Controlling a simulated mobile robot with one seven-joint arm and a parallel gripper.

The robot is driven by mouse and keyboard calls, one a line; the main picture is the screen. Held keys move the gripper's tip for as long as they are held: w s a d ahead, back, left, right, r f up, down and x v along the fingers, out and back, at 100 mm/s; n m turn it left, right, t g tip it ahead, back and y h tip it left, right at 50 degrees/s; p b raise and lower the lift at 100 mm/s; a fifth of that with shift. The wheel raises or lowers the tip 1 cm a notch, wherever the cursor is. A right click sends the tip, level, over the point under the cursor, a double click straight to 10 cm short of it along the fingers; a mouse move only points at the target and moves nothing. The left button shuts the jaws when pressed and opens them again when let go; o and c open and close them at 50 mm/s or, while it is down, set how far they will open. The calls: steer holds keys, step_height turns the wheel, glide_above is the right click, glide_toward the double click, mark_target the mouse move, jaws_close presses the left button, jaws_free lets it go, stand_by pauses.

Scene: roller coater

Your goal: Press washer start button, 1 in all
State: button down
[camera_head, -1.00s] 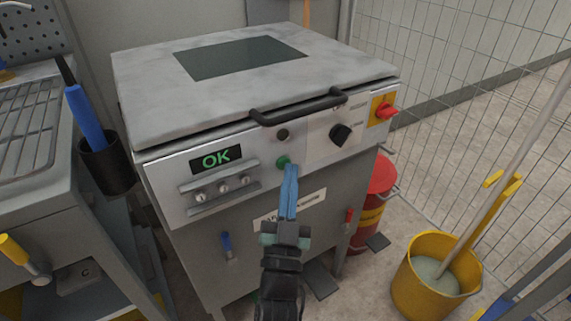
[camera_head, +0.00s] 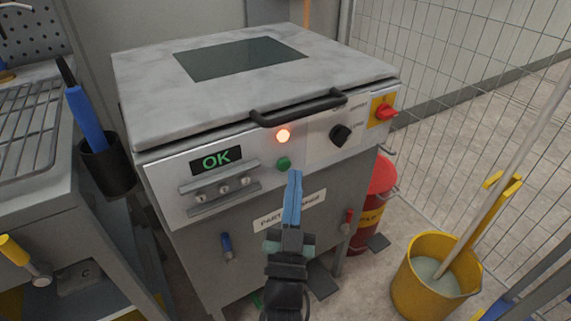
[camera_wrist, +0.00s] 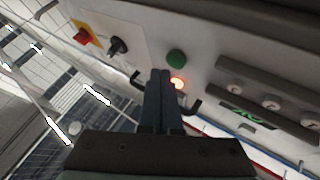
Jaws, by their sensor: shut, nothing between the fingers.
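The washer (camera_head: 255,95) is a grey cabinet with a closed lid and a sloping front panel. Its green start button (camera_head: 283,163) sits on the panel below a lamp (camera_head: 283,136) that glows orange-red. My gripper (camera_head: 295,173) has its blue fingers shut with nothing between them. In the head view the fingertips are just below and right of the green button, apart from it. In the wrist view the green button (camera_wrist: 176,57) shows clear, just beyond the closed fingertips (camera_wrist: 160,73), and the lit lamp (camera_wrist: 177,83) is beside them.
The panel also has a display reading OK (camera_head: 216,158), a black knob (camera_head: 341,135) and a red switch on yellow (camera_head: 386,112). A lid handle (camera_head: 298,108) juts out above. A yellow mop bucket (camera_head: 430,280) and a red drum (camera_head: 372,205) stand to the right.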

steer(key=s+d, duration=0.1)
steer(key=s, duration=0.1)
steer(key=s+d, duration=0.2)
stand_by(0.6)
stand_by(0.6)
step_height(320, 180, up, 21)
steer(key=n+t, duration=0.1)
steer(key=t, duration=0.1)
steer(key=s+r+n+t, duration=0.1)
steer(key=s+r, duration=0.6)
steer(key=r, duration=0.3)
steer(key=s+r+n+t, duration=0.1)
steer(key=s+r, duration=0.5)
steer(key=r, duration=0.5)
step_height(320, 180, up, 35)
steer(key=p, duration=3.5)
steer(key=shift+w+a+f+y+p, duration=0.2)
steer(key=shift+a+y+p, duration=0.1)
steer(key=shift+a+y, duration=0.1)
